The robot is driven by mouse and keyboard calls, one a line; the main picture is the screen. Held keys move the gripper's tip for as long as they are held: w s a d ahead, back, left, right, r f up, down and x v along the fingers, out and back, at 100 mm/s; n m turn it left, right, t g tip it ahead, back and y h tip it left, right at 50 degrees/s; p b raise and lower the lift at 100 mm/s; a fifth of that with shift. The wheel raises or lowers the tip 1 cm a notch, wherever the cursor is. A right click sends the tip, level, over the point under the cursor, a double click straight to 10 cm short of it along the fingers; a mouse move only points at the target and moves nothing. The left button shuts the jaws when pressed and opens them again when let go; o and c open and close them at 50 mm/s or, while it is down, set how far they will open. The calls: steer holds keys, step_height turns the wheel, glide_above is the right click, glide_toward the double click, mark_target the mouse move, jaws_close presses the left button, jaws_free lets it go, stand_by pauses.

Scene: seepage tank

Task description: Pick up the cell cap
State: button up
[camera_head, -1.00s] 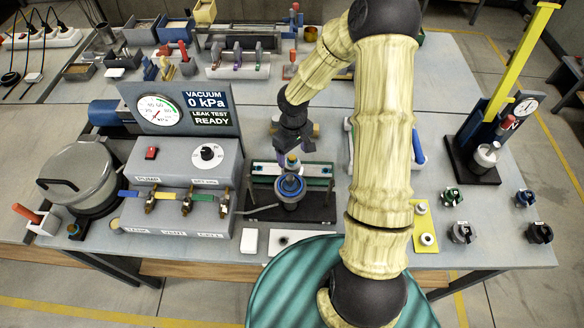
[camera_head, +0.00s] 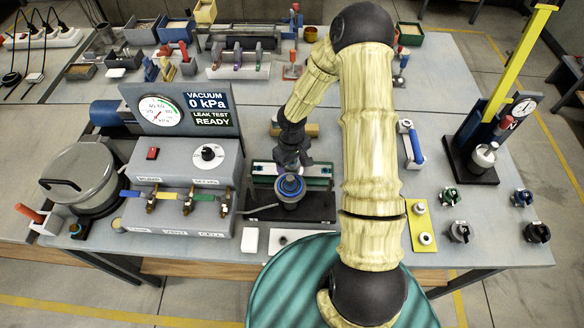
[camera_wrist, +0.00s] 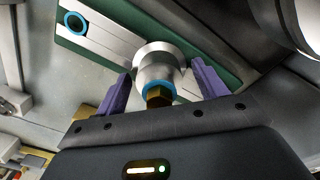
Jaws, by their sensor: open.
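A pale grey, rounded cap-like piece (camera_wrist: 157,66) with a blue ring and a brass hex fitting shows in the wrist view; it looks like the cell cap. It sits by a metal bar with green edges (camera_wrist: 103,42). My gripper (camera_wrist: 161,72) is open, with one purple finger on each side of the piece and gaps between. In the head view my gripper is low over the green-edged rack (camera_head: 262,168), just behind a round, blue-topped cell (camera_head: 290,187) on a black base. My wrist hides the piece there.
The grey vacuum panel (camera_head: 182,172) with valves and a gauge stands left of the rack. A white block (camera_head: 250,240) lies in front. A yellow plate (camera_head: 419,225) and several dark knobs (camera_head: 459,232) are on the right. A blue-handled tool (camera_head: 411,142) lies behind them.

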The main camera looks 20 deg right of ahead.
steer(key=shift+c, duration=0.4)
steer(key=c, duration=1.2)
step_height(320, 180, up, 10)
steer(key=shift+r, duration=0.1)
